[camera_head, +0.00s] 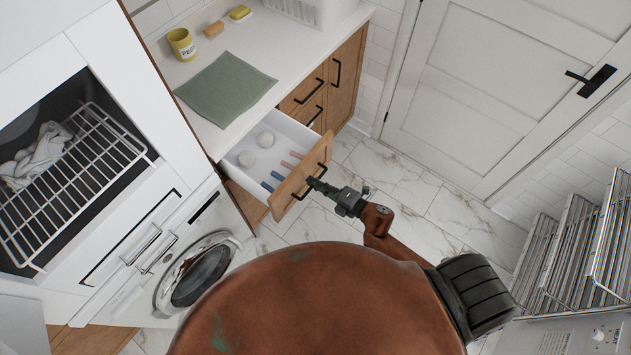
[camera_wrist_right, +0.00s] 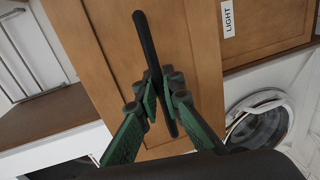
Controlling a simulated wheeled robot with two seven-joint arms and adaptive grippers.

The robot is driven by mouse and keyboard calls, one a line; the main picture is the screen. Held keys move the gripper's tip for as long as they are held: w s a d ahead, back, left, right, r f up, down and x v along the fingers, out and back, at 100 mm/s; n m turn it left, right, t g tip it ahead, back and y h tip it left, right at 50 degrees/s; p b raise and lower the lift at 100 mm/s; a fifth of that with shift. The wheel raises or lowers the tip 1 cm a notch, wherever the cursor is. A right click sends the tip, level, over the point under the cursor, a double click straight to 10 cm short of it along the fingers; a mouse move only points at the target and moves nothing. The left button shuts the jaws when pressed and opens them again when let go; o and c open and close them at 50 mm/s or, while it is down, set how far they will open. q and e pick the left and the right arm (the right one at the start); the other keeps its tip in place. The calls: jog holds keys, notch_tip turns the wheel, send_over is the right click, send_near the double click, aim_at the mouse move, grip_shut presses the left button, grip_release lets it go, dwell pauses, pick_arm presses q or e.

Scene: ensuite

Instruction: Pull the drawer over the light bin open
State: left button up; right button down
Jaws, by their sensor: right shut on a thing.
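The wooden drawer (camera_head: 290,186) in the counter stands well out from the cabinet in the head view, its white inside showing. My right gripper (camera_head: 316,183) is at its front, shut on the black bar handle. In the wrist view my right gripper (camera_wrist_right: 162,92) has its green fingers closed around the middle of the handle (camera_wrist_right: 143,38), against the wooden drawer front (camera_wrist_right: 95,30). A wooden panel (camera_wrist_right: 268,30) with a white LIGHT label (camera_wrist_right: 228,18) shows beside the drawer front there. My left gripper is not in view.
Pale balls (camera_head: 265,139) and several blue and pink pegs (camera_head: 277,176) lie in the drawer. A green cloth (camera_head: 225,88) and yellow mug (camera_head: 182,44) are on the counter. A washing machine (camera_head: 205,270) stands to the left, wire racks (camera_head: 565,245) to the right. Tiled floor (camera_head: 415,185) is clear.

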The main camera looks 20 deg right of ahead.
jog(key=c, duration=2.1)
grip_release()
jog(key=v, duration=1.2)
jog(key=shift+f, duration=0.1)
